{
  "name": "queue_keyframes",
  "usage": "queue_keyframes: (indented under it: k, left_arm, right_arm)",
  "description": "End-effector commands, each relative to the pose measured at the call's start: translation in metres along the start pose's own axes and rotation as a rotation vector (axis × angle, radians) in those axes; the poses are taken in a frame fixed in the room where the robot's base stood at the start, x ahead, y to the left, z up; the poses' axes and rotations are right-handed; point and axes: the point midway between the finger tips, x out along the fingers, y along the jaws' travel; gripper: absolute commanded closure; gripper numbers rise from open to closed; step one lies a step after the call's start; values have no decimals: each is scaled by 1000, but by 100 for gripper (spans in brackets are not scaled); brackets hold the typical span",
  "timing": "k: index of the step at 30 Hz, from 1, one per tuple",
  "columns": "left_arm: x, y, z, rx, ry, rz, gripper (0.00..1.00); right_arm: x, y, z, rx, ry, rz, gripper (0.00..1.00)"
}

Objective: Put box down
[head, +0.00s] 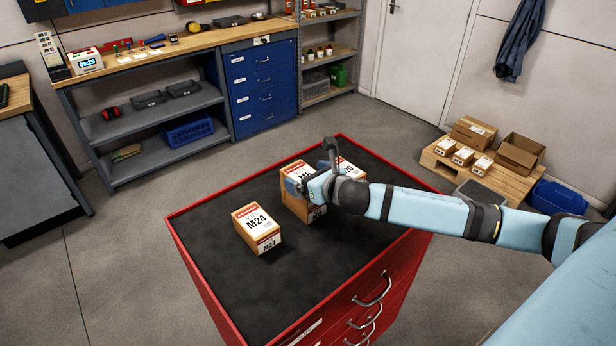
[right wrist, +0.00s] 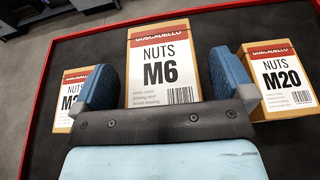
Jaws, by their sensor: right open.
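A cardboard box labelled NUTS M6 (right wrist: 162,68) stands on the black top of the red cabinet (head: 205,285). It also shows in the head view (head: 297,171), partly hidden by my right gripper (head: 311,180). In the right wrist view my right gripper (right wrist: 167,82) is open, with one blue finger at each side of the M6 box. A narrow gap shows between the box and the right-hand finger; contact at the left-hand finger is unclear. My left gripper is not in view.
An M24 box (head: 257,227) stands left of the M6 box on the cabinet top. An M20 box (right wrist: 281,80) stands at the other side. The front and left of the top are clear. A pallet (head: 495,178) with boxes is on the floor at right.

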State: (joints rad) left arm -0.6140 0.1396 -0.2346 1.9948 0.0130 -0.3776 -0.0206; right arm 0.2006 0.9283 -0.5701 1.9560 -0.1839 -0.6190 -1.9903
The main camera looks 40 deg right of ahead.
Motion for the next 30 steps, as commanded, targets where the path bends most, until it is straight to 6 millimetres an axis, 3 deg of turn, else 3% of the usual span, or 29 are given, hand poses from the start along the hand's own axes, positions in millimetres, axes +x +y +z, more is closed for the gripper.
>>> queue_keyframes:
  k: [5,18,24,30]
  left_arm:
    - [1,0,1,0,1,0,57]
    - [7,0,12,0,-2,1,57]
    - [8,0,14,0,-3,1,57]
    - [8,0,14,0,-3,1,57]
  right_arm:
    - [-15,-1,0,-2,2,-1,0]
    - [-102,-1,0,-3,3,0,0]
    - [-118,0,2,-1,0,0,0]
    - [-121,0,2,0,-1,0,0]
